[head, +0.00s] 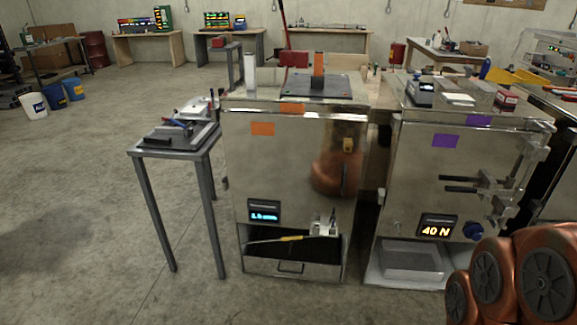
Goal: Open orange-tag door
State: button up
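The orange-tag door is the shiny metal front (285,175) of the left cabinet, just left of centre in the head view. It looks shut. An orange tag (262,129) is on its upper left, and a second orange tag (292,108) is on the top edge. A dark vertical bar, possibly the handle (345,178), is near the right edge, below a small yellow piece (348,145). A lit display (264,217) is at its lower left. My gripper is not in view; copper-coloured links of my arm fill the lower right corner.
An open drawer (290,268) with items sits under the door. A small grey side table (180,150) with tools stands close at left. A purple-tag cabinet (455,180) with clamps and a "40 N" display stands at right.

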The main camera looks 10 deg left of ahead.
aim_at(273, 155)
jog(key=k, duration=0.65)
jog(key=u, duration=0.15)
jog(key=i, duration=0.85)
jog(key=u, duration=0.8)
jog(key=i, duration=0.5)
jog(key=u, duration=0.3)
